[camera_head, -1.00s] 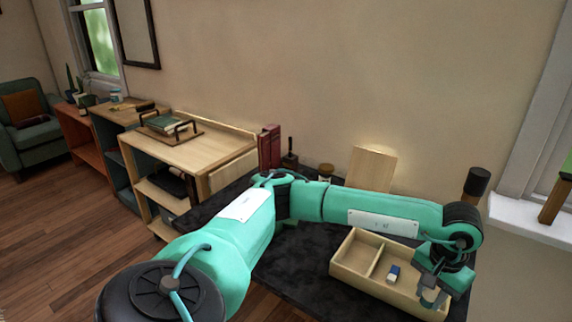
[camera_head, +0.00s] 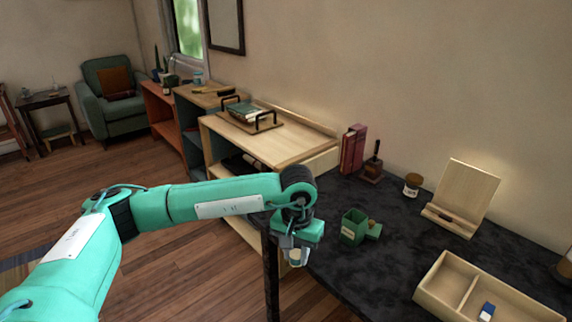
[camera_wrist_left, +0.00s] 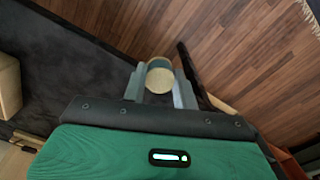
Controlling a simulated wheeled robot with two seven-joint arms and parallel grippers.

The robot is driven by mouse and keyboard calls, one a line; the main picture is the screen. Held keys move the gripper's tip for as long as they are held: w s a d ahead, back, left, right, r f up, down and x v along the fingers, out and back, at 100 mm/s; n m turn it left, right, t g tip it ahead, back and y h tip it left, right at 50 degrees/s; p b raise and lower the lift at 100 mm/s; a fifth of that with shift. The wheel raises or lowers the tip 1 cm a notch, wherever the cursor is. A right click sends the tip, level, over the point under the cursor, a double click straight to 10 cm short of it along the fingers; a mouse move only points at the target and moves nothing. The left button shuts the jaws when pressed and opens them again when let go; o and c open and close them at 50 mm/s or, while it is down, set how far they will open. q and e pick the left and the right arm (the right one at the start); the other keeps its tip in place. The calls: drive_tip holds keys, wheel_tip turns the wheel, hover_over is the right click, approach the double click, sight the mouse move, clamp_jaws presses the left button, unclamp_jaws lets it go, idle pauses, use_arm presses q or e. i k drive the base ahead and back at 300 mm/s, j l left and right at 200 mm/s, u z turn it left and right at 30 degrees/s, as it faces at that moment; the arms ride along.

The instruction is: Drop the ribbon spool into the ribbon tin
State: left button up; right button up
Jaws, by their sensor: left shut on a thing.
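The ribbon spool (camera_wrist_left: 160,75) has pale round ends with a dark green band between them. My left gripper (camera_head: 297,260) is shut on it; both fingers show at its sides in the wrist view (camera_wrist_left: 160,88). In the head view the spool (camera_head: 296,256) shows small and pale between the fingers. It hangs near the left edge of the dark table, with floor behind it in the wrist view. The ribbon tin (camera_head: 353,228) is a green box with a pale label, standing on the table to the right of the gripper. My right gripper is out of view.
A small green piece with a knob (camera_head: 374,230) sits beside the tin. A divided wooden tray (camera_head: 436,290) holds a blue-and-white block (camera_head: 487,311). A wooden stand (camera_head: 468,195), a jar (camera_head: 412,184) and red books (camera_head: 352,150) stand behind. Dark tabletop (camera_head: 400,240) is clear between.

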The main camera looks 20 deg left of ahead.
sight(353, 212)
drive_tip(key=j+u, duration=0.1)
drive_tip(key=u, duration=0.85)
drive_tip(key=i+u, duration=0.1)
drive_tip(key=u, duration=0.4)
drive_tip(key=i+j+u, duration=0.15)
drive_tip(key=i, duration=0.2)
drive_tip(key=i+z, duration=0.1)
drive_tip(key=z, duration=0.75)
drive_tip(key=i+j+z, duration=0.15)
drive_tip(key=z, duration=0.25)
